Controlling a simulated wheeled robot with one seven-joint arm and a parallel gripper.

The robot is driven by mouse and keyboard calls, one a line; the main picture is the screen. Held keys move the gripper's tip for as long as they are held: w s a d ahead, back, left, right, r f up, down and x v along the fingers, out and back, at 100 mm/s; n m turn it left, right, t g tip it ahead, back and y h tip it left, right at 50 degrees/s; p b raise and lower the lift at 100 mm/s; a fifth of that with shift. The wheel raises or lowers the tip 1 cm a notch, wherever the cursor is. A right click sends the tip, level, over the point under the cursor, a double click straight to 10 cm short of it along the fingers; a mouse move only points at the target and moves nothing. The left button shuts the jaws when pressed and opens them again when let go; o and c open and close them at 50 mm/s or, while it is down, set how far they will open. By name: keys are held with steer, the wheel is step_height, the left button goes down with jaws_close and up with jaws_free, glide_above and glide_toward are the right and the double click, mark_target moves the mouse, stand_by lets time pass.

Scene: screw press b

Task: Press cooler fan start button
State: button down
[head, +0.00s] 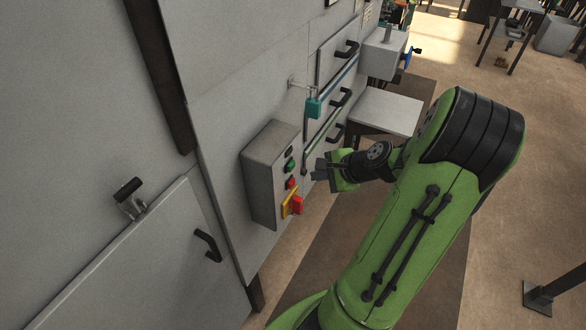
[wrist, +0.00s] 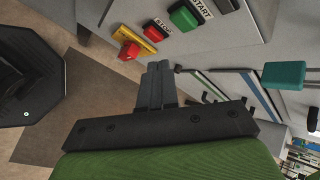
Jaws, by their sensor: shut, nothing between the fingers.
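A grey control box (head: 262,172) is fixed to the machine's wall. Its green button (head: 290,167) sits above a red button (head: 290,183); a darker button (head: 289,152) is at the top. In the wrist view the green button (wrist: 184,18) lies beside a START label and the red button (wrist: 155,31) beside a STOP label. No label reading cooler fan is legible. My gripper (head: 318,170) is shut and empty, in front of the box and to the right of the buttons. In the wrist view its fingertips (wrist: 160,66) point toward the panel, apart from the buttons.
A red rotary switch on a yellow plate (head: 287,206) projects below the buttons. A teal block (head: 313,107) hangs on a bracket to the upper right. Dark handles (head: 340,97) stick out of the wall beyond. A small grey table (head: 388,112) stands behind my gripper.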

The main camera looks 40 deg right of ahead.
steer(key=shift+w+a, duration=0.3)
steer(key=shift+w, duration=0.5)
steer(key=shift+w+a, duration=0.3)
steer(key=shift+w, duration=0.45)
stand_by(0.8)
steer(key=shift+w+a+p, duration=0.1)
steer(key=shift+w+p, duration=0.2)
steer(key=shift+w, duration=0.1)
steer(key=shift+w+a, duration=0.2)
steer(key=shift+w, duration=0.25)
stand_by(0.5)
steer(key=shift+s+d, duration=0.3)
steer(key=shift+s, duration=0.55)
steer(key=s, duration=0.1)
steer(key=s+d, duration=0.1)
steer(key=s, duration=0.1)
steer(key=s+p, duration=0.1)
steer(key=shift+s+d, duration=0.35)
